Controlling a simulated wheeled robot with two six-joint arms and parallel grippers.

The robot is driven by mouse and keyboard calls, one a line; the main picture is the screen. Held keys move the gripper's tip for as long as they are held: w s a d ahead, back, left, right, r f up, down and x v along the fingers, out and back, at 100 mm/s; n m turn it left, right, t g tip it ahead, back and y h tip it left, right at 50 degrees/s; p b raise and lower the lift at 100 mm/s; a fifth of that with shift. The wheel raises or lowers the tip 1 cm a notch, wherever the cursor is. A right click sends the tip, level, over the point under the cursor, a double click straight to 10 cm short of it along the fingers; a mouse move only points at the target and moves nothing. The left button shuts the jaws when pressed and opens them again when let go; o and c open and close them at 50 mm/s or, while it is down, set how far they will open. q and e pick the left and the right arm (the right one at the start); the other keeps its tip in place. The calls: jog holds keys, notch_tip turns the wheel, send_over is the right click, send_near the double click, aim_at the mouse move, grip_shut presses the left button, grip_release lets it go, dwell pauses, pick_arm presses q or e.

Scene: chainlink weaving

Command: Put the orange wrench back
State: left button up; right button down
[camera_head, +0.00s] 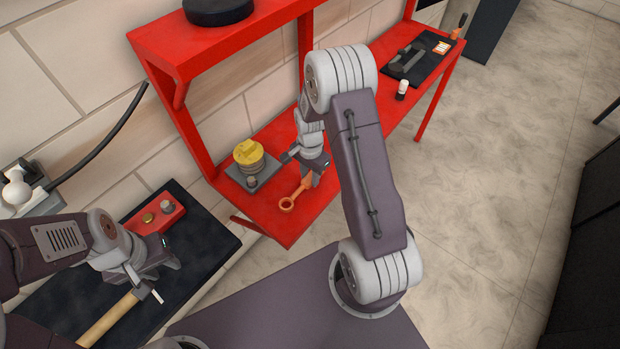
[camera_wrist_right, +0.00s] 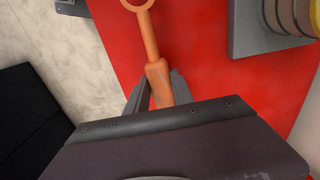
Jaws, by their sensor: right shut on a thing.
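The orange wrench (camera_head: 291,202) is over the lower red shelf, its ring end pointing towards the front left corner. My right gripper (camera_head: 310,178) is shut on its handle end. In the right wrist view the wrench (camera_wrist_right: 151,40) comes out from between the fingers of my right gripper (camera_wrist_right: 157,93), ring end away from me. I cannot tell whether the wrench touches the shelf. My left gripper (camera_head: 164,278) is over the dark mat at the left, at the end of a wooden handle (camera_head: 110,319); whether it grips it is unclear.
A yellow-topped round stack on a grey plate (camera_head: 249,166) stands just left of the wrench. The red shelf (camera_head: 272,223) has bare room at its front corner. A black tray with tools (camera_head: 420,57) and a small white-topped bottle (camera_head: 402,88) are further right.

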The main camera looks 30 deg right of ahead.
aim_at(308, 177)
jog(key=shift+w+f+p, duration=0.15)
jog(key=shift+f+p, duration=0.15)
jog(key=shift+f, duration=0.6)
jog(key=shift+f, duration=0.2)
jog(key=c, duration=1.1)
grip_release()
jog(key=r, duration=0.6)
jog(key=r+b, duration=0.1)
jog(key=r, duration=0.2)
jog(key=shift+a+r, duration=0.1)
jog(key=shift+a, duration=0.2)
jog(key=s+a+r+n, duration=0.2)
jog(key=s+a+n, duration=0.1)
jog(key=s+n, duration=0.3)
jog(key=s+a+r+n+t, duration=0.1)
jog(key=s+a+r+n, duration=0.1)
jog(key=s+a+n, duration=0.2)
jog(key=s+n, duration=0.3)
jog(key=shift+r, duration=0.2)
